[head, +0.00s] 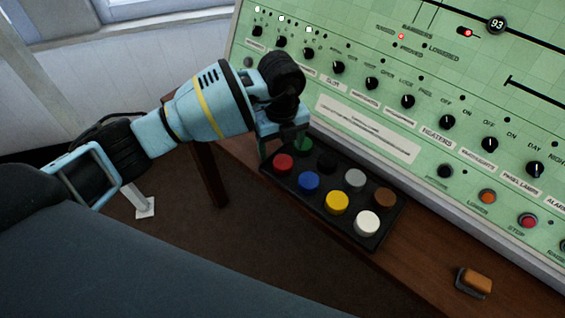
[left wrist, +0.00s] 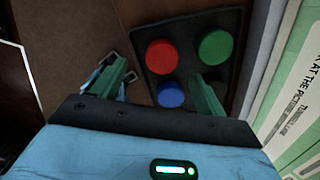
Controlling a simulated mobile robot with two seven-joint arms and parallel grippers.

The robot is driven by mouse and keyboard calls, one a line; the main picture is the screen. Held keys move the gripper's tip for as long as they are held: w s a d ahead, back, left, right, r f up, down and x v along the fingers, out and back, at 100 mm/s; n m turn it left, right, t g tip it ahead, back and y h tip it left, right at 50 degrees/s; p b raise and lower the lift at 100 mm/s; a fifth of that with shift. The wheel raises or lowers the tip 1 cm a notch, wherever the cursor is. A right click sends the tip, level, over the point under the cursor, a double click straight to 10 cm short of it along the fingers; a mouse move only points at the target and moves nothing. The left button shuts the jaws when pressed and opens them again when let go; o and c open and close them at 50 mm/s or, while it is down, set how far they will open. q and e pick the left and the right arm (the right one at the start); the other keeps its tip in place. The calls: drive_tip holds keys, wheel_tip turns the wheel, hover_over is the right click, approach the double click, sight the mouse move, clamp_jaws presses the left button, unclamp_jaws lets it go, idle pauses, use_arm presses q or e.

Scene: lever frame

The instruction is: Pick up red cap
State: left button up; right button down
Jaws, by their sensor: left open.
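The red cap (head: 283,162) sits upright in the near-left corner of a black tray (head: 343,233) on a wooden ledge. It also shows in the left wrist view (left wrist: 162,56), in front of the fingers and apart from them. My left gripper (head: 283,148) is over the tray's left end, close to the red cap and the green cap (head: 303,145). Its green fingers (left wrist: 160,90) are spread with nothing held between them. One finger partly covers the green cap in the head view. My right gripper is not in view.
Blue (head: 309,181), yellow (head: 337,202), white (head: 367,223), black (head: 327,163), grey (head: 355,180) and brown (head: 384,197) caps share the tray. A green control panel (head: 365,142) with knobs rises behind it. An orange-brown block (head: 475,281) lies right on the ledge (head: 420,255).

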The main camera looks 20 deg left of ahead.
sight(284, 163)
use_arm(q)
drive_tip(key=shift+s+d+f, duration=0.1)
drive_tip(key=shift+d+f, duration=0.1)
drive_tip(key=shift+f, duration=1.1)
drive_tip(key=shift+d+f, duration=0.15)
drive_tip(key=shift+f, duration=1.15)
drive_tip(key=shift+c, duration=0.2)
drive_tip(key=c, duration=1)
